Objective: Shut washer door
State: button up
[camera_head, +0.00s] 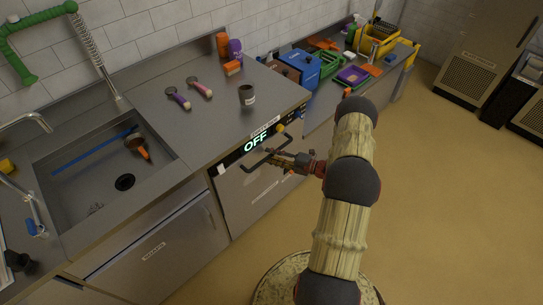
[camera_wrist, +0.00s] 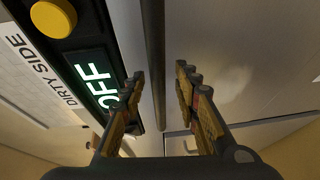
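The washer door (camera_head: 245,193) is the metallic front below the steel counter. It stands upright and looks about flush with the cabinet; I cannot tell whether a small gap is left. Above it is a black panel with a lit OFF display (camera_head: 256,143) and a yellow knob (camera_wrist: 53,17). A dark bar handle (camera_head: 254,164) runs across the upper front. My gripper (camera_head: 284,160) is at this handle. In the wrist view the handle bar (camera_wrist: 152,40) passes between the two fingers of my gripper (camera_wrist: 159,72). The fingers are apart, with space on both sides of the bar.
A sink (camera_head: 75,179) lies to the left, with a green-hosed faucet above it. Coloured bins and trays (camera_head: 353,76) fill the counter's far right. The tan floor (camera_head: 430,190) to the right is open.

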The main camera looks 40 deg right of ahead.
jog(key=f+v, duration=0.1)
jog(key=v, duration=1)
jog(key=shift+s+r, duration=0.3)
jog(key=shift+r, duration=0.2)
jog(key=shift+d, duration=0.15)
